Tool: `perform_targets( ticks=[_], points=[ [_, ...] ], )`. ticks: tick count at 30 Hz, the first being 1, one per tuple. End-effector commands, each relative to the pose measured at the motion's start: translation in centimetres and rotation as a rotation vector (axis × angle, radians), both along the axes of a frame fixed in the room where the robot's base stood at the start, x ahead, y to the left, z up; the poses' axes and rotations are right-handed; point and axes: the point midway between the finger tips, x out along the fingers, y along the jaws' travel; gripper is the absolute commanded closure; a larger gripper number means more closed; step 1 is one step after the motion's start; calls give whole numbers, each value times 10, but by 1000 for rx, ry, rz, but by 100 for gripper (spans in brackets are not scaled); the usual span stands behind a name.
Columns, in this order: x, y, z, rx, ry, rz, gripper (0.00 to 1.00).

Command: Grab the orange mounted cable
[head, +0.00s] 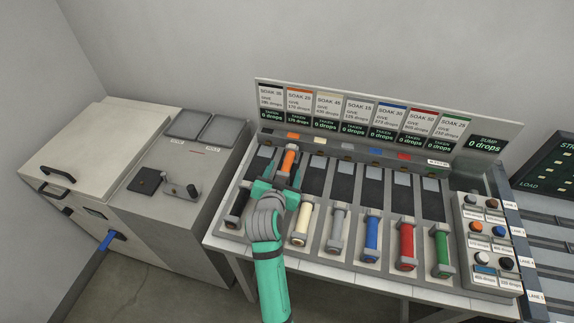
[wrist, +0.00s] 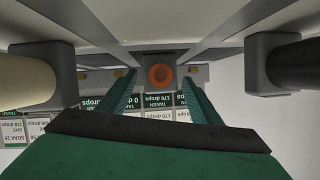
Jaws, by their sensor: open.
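The orange cable (head: 289,160) sits in its lane on the slanted rack, farther back than the other coloured cables. In the wrist view its round orange end (wrist: 161,76) faces me, set in a grey mount. My gripper (head: 282,181) is at the front end of the orange cable in the head view and hides its lower part. In the wrist view my gripper (wrist: 159,78) is open, with one green finger on each side of the orange end and a visible gap on both sides. How deep the fingertips reach along the cable cannot be told.
The black cable (head: 237,206) and cream cable (head: 302,225) stand in the neighbouring lanes. Grey, blue (head: 372,238), red (head: 407,245) and green cables follow to the right. A sign board (head: 380,120) rises behind the rack. A button panel (head: 487,245) is at right, grey cabinets (head: 175,235) at left.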

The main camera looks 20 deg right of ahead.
Motion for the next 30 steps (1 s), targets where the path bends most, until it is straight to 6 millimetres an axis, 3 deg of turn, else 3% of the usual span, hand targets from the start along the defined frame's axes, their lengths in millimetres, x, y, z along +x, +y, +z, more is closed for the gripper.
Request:
perform_targets(
  ticks=[4,12,13,18,19,29,30],
  points=[
    [12,-7,-6,1,1,0,42],
    [15,-9,-7,0,0,0,42],
    [15,-9,-7,0,0,0,44],
    [15,-8,-7,0,0,0,85],
    [15,-8,-7,0,0,0,89],
    [15,-8,-5,0,-1,1,90],
    [15,-8,-3,0,-1,1,94]
  ],
)
